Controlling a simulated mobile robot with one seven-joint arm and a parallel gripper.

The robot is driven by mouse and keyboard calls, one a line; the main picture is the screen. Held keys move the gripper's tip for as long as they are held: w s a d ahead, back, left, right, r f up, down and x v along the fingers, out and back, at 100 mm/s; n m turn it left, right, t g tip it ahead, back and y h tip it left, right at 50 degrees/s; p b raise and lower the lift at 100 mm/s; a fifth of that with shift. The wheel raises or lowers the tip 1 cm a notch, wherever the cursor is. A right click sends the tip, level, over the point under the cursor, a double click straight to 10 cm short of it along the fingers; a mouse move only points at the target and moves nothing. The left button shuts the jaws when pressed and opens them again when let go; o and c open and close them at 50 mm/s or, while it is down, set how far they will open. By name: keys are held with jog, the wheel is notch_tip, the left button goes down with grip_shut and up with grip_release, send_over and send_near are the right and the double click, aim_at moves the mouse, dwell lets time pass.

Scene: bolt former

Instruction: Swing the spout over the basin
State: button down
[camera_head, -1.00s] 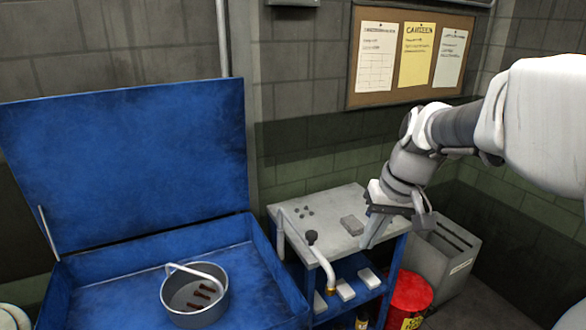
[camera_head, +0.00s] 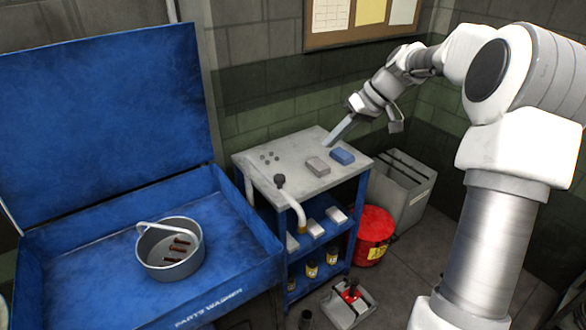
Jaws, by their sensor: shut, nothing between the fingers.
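The spout (camera_head: 292,201) is a pale bent tube with a black knob (camera_head: 280,181) on it. It points away from the blue basin (camera_head: 225,235), to its right, with its end hanging down in front of the grey-topped cart. The basin is the open blue parts washer with its lid up. My gripper (camera_head: 331,142) is shut and empty. It is above the back right part of the cart top, behind the spout and clear of it.
A round metal basket (camera_head: 170,262) with dark red parts stands in the basin. The cart top (camera_head: 286,160) holds a grey block (camera_head: 318,167), a blue block (camera_head: 343,156) and small nuts. A red can (camera_head: 373,236), a grey bin (camera_head: 401,190) and a floor tray (camera_head: 348,304) stand nearby.

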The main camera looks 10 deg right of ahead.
jog(key=w+a+f+p, duration=0.1)
jog(key=a+f, duration=0.7)
jog(key=a, duration=0.1)
jog(key=shift+w+f, duration=0.25)
jog(key=shift+f, duration=0.15)
jog(key=shift+a, duration=0.15)
dwell(0.3)
